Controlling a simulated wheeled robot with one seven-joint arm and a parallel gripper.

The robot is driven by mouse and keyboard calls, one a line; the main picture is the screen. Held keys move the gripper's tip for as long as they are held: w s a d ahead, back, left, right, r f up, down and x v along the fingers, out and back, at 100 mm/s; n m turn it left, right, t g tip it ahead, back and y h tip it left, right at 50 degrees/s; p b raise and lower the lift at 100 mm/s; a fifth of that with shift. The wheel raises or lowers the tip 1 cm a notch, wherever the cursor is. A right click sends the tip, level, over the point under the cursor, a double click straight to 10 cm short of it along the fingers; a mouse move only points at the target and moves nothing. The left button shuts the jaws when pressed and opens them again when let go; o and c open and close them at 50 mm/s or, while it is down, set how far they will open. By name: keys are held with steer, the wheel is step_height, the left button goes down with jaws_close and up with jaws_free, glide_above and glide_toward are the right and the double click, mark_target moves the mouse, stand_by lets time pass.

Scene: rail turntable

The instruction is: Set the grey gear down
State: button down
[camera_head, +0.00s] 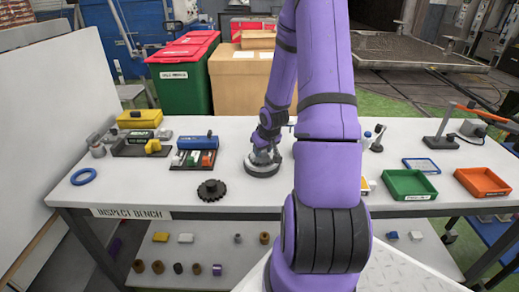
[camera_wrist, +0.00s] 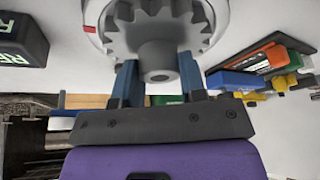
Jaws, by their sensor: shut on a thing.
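My gripper (camera_wrist: 159,82) is shut on the grey gear (camera_wrist: 152,30), its two blue fingers on either side of the gear's hub. The gear's teeth face a pale round disc (camera_wrist: 90,12) with a red mark, which lies behind it in the wrist view. I cannot tell whether gear and disc touch. In the head view my gripper is low over the round grey turntable (camera_head: 262,171) on the bench, and the gear is too small and covered to make out clearly.
On the bench (camera_head: 235,211), a black gear (camera_head: 211,190) lies left of the turntable and a blue ring (camera_head: 84,176) at the far left. A block holder (camera_head: 192,160) stands behind the black gear. A green tray (camera_head: 408,185) and an orange tray (camera_head: 482,182) are at right.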

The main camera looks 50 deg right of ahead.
steer(key=c, duration=0.7)
jaws_free()
steer(key=shift+f, duration=0.1)
steer(key=shift+v, duration=6.1)
steer(key=s+a+r+n+h, duration=0.2)
steer(key=a+r, duration=1.3)
steer(key=a, duration=0.2)
steer(key=s+a+r+y, duration=0.1)
steer(key=s+a+r, duration=0.2)
steer(key=s+a, duration=0.1)
steer(key=s+a+r+n+y, duration=0.1)
steer(key=s+a+r, duration=0.2)
steer(key=s+a, duration=0.1)
steer(key=s+a+r+t+y, duration=0.1)
steer(key=s+a+r, duration=0.2)
steer(key=s+a, duration=0.1)
steer(key=shift+s+a+r+n, duration=0.1)
steer(key=shift+a+n, duration=0.15)
steer(key=shift+n, duration=0.05)
